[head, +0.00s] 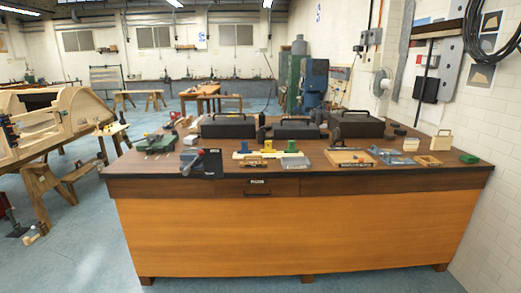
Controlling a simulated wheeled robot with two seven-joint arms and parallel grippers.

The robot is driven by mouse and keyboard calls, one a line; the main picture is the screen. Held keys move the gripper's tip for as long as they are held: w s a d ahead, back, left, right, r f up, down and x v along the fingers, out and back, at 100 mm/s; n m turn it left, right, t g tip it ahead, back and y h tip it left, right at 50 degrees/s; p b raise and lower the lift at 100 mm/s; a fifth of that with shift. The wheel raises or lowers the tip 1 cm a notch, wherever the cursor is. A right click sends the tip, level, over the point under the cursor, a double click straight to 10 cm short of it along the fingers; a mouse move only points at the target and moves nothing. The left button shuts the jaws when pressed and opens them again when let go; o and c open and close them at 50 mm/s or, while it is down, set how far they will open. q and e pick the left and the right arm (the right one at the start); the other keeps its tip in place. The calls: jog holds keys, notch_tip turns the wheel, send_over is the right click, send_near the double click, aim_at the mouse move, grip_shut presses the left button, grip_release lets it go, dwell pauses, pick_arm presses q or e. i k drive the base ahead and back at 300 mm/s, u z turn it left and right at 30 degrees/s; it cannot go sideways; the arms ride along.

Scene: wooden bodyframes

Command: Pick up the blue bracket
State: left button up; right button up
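Neither of my grippers is in view.
Black toolboxes (228,127) stand along the back of the bench. A black upright holder (212,163) and a wooden tray (350,158) are near the front. A white tiled wall (490,150) closes the right side. Blue floor (85,240) is open at the left.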

aim_at(244, 150)
jog(key=z, duration=0.65)
jog(key=i, duration=0.85)
jog(key=z, duration=0.7)
jog(key=i, duration=1.8)
jog(key=u, duration=1.5)
jog(key=i, duration=0.65)
jog(key=u, duration=0.65)
